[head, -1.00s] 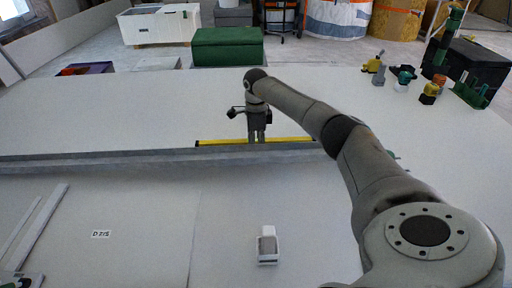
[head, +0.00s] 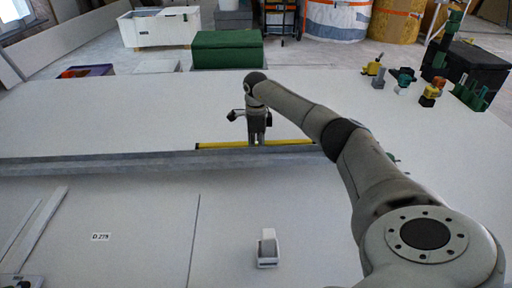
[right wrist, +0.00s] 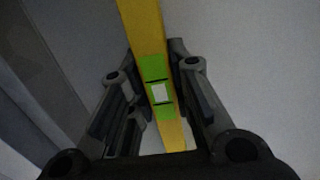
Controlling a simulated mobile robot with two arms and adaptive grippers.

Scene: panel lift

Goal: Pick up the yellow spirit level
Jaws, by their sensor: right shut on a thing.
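The yellow spirit level (head: 214,146) lies lengthwise left to right behind a long grey rail, on the pale panel. Its front side is partly hidden by the rail, and its middle by my gripper. My right gripper (head: 257,138) reaches down onto the middle of the level. In the right wrist view the level (right wrist: 140,25) runs between the two fingers of the gripper (right wrist: 150,72), with its green-framed vial between them. The gripper is shut on the level. My left gripper is not in view.
The grey rail (head: 120,163) crosses the panel (head: 120,115) just in front of the level. A small white holder (head: 268,250) stands in front. Several small coloured tools stand at the right, near a black case (head: 478,65). A green box (head: 228,50) is beyond the panel.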

